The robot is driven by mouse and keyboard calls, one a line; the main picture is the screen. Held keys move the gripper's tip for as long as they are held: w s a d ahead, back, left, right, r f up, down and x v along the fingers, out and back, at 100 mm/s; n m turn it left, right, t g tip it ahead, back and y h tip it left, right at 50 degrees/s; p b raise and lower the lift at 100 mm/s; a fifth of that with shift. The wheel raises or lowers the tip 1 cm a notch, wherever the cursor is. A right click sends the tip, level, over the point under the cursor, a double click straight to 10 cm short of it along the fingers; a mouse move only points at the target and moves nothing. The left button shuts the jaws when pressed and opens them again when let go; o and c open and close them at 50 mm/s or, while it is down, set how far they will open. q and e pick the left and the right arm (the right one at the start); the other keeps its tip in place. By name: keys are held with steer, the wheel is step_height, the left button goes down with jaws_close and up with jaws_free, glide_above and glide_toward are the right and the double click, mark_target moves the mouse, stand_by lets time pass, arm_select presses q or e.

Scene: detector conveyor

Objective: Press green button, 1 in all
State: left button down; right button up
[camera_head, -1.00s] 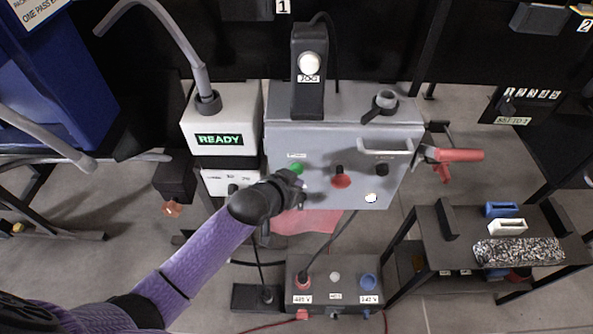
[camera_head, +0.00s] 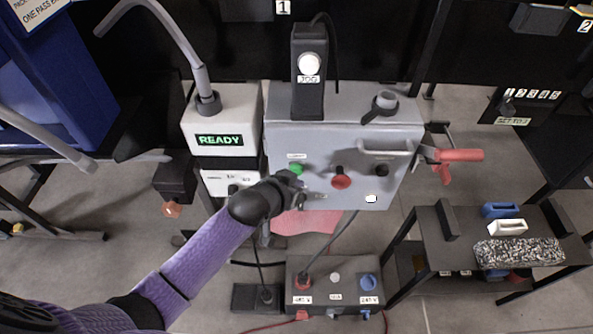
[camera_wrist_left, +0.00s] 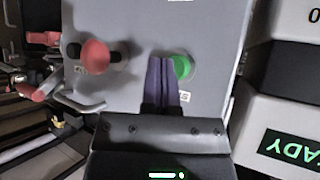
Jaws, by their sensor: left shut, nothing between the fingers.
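The green button (camera_head: 296,170) is on the front face of the grey control box (camera_head: 320,145), left of a red knob (camera_head: 341,182). My left gripper (camera_head: 292,178) is at the box front, just below the green button in the head view and partly covering it. In the left wrist view, the green button (camera_wrist_left: 182,67) shows right beside the purple fingertips (camera_wrist_left: 161,62). The fingers are shut together with nothing between them. I cannot tell whether they touch the button. The right gripper is not in view.
A white box with a READY display (camera_head: 220,139) stands left of the grey box. A black post with a white JOG button (camera_head: 309,63) rises above it. A red-handled clamp (camera_head: 460,155) sticks out at right. A lower box with red and blue knobs (camera_head: 335,265) stands below.

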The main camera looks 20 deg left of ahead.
arm_select(q)
steer(key=shift+w, duration=0.1)
stand_by(0.7)
steer(key=shift+w+a, duration=0.1)
steer(key=shift+w, duration=0.2)
